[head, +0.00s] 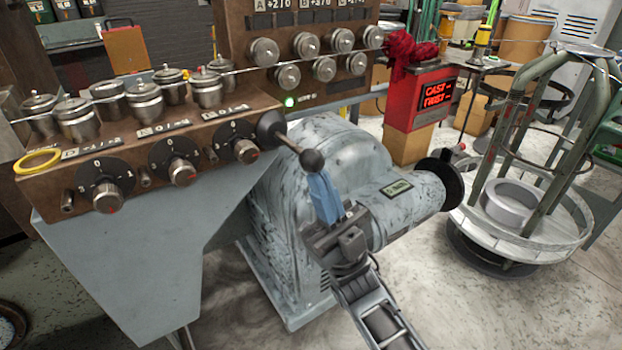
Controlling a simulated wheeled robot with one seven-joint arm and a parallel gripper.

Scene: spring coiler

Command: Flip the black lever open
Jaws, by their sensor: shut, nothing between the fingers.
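The black lever (289,143) sticks out from the right end of the brown control panel (130,133). It has a dark round base and a rod that slants down and right to a dark ball knob. My gripper (323,180) is shut and empty. Its blue fingers point up, with their tips just below the ball knob. I cannot tell whether the fingertips touch the knob.
A grey motor housing (335,140) stands behind my gripper, with a cylinder and black wheel (440,180) to its right. Dials (175,160) line the panel front. A round metal coil stand (530,225) is at right. Bare floor lies between.

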